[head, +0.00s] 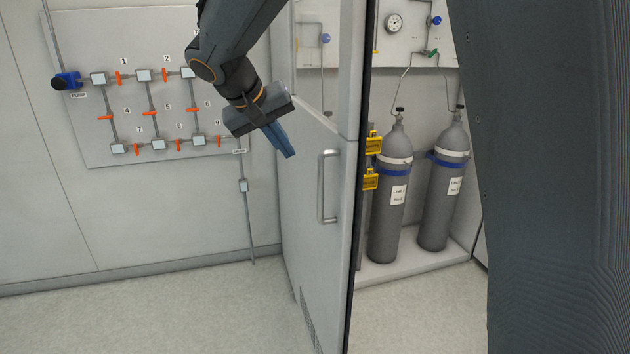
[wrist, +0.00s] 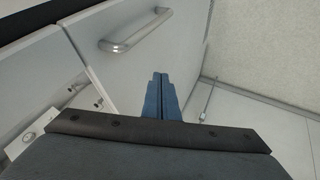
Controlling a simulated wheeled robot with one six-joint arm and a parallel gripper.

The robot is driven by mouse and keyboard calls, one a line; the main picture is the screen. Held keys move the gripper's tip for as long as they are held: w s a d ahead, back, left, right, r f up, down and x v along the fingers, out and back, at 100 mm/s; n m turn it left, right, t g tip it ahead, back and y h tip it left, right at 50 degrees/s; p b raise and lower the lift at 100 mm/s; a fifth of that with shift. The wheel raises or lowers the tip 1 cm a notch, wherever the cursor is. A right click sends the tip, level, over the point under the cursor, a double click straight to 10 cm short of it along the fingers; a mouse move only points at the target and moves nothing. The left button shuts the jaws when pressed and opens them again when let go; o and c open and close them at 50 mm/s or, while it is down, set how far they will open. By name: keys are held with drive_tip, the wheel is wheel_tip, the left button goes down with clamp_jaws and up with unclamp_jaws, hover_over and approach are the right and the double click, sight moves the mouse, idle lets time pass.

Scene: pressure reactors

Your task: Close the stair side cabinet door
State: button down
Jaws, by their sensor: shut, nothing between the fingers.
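The cabinet door (head: 312,215) stands open in the head view, swung out from the cabinet with its edge towards me. A vertical bar handle (head: 322,187) is on its face. In the wrist view the door (wrist: 150,60) fills the upper middle, with its handle (wrist: 137,31) near the top. My gripper (head: 289,154) is shut and empty, in front of the door's face, to the left of the handle and a little above its middle. The blue fingers also show together in the wrist view (wrist: 159,77). I cannot tell whether the fingertips touch the door.
Two grey gas cylinders (head: 390,200) (head: 443,190) stand inside the cabinet, with a gauge (head: 394,23) above. Yellow tags (head: 373,144) hang at the door's edge. A valve panel (head: 150,90) is on the left wall. The floor (head: 150,310) at the lower left is clear.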

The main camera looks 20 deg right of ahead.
sight(327, 168)
drive_tip(key=d+r+p+x, duration=0.1)
drive_tip(key=d+p+x, duration=0.1)
drive_tip(key=x, duration=1.1)
drive_tip(key=shift+s+d+p, duration=0.3)
drive_tip(key=shift+p, duration=0.45)
drive_tip(key=shift+d+f, duration=0.1)
drive_tip(key=shift+d, duration=0.05)
